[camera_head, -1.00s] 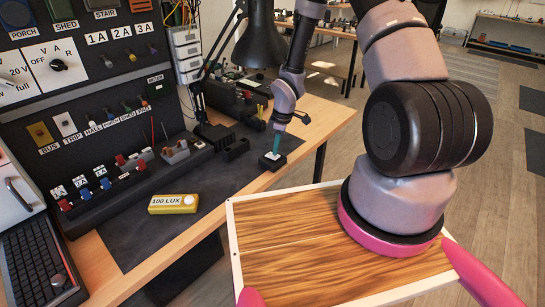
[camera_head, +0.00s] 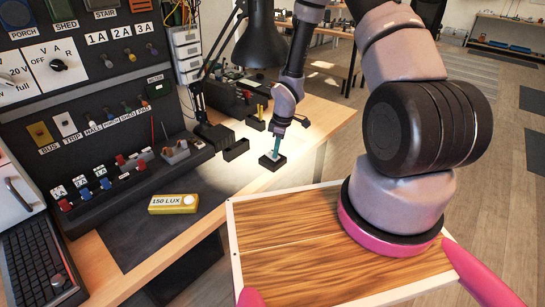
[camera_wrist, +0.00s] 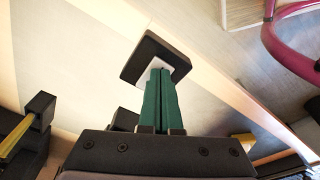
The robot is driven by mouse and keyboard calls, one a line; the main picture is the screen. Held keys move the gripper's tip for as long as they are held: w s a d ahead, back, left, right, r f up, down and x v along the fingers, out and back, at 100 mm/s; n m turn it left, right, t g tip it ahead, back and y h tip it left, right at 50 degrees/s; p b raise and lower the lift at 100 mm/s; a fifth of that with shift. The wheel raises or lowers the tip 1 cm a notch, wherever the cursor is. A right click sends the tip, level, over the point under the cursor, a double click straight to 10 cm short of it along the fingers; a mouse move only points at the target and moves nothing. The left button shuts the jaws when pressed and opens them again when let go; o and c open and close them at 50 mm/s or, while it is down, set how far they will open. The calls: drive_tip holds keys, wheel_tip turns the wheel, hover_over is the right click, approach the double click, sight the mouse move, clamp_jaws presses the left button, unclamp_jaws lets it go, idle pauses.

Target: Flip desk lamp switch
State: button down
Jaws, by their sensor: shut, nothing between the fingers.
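The desk lamp (camera_head: 262,40) has a black shade and stands at the back of the bench, lighting the bench top below it. A small black switch box (camera_head: 272,162) with a pale rocker sits on the bench under the lamp; the box also shows in the wrist view (camera_wrist: 134,63). My gripper (camera_head: 274,154) has green fingers, shut and empty, pointing down at the box. In the wrist view the fingertips (camera_wrist: 160,72) overlap the pale rocker (camera_wrist: 152,68); I cannot tell whether they touch it.
A yellow meter (camera_head: 173,204) reading 150 LUX lies on the dark mat. A black panel (camera_head: 90,70) with labelled switches and knobs stands at the left. Bare mat lies in front.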

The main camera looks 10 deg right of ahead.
wheel_tip(320, 180, up, 7)
idle(0.8)
drive_tip(key=shift+s, duration=0.1)
